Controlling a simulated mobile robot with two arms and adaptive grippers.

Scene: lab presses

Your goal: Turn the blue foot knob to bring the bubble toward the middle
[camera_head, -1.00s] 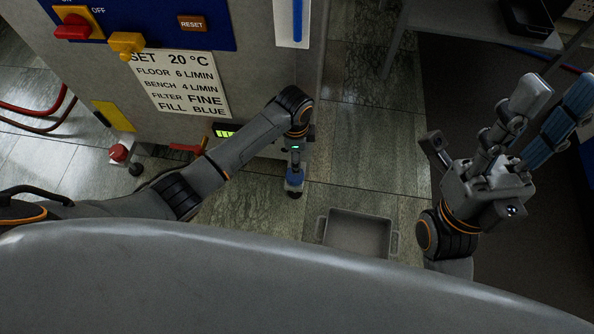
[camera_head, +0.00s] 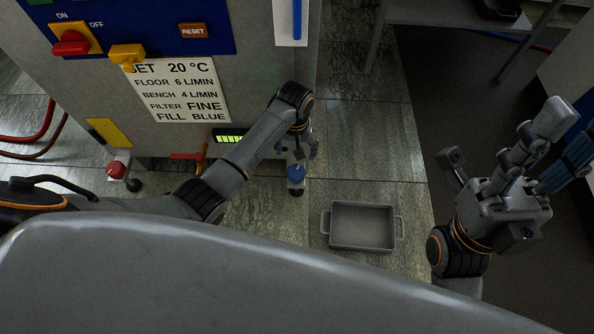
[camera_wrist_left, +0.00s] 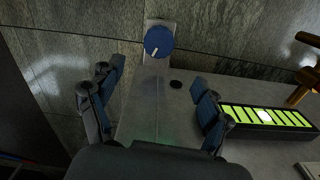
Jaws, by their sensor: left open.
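The blue foot knob (camera_head: 296,174), with a white pointer line, sits on a black foot low at the cabinet's right corner. My left gripper (camera_head: 300,150) is just above and behind it in the head view. In the left wrist view the blue knob (camera_wrist_left: 158,42) lies beyond the open, empty fingers (camera_wrist_left: 155,103), apart from them. The level vial (camera_wrist_left: 265,117) is yellow-green with dark bars, and a pale bubble shows near its middle. The vial also shows in the head view (camera_head: 229,138). My right gripper (camera_head: 505,145) is open and empty at the right.
A red foot knob (camera_head: 116,170) is at the cabinet's left. A red-handled brass valve (camera_head: 189,156) sits beside the vial. A grey tray (camera_head: 362,207) stands on the floor right of the blue knob. The floor behind the tray is clear.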

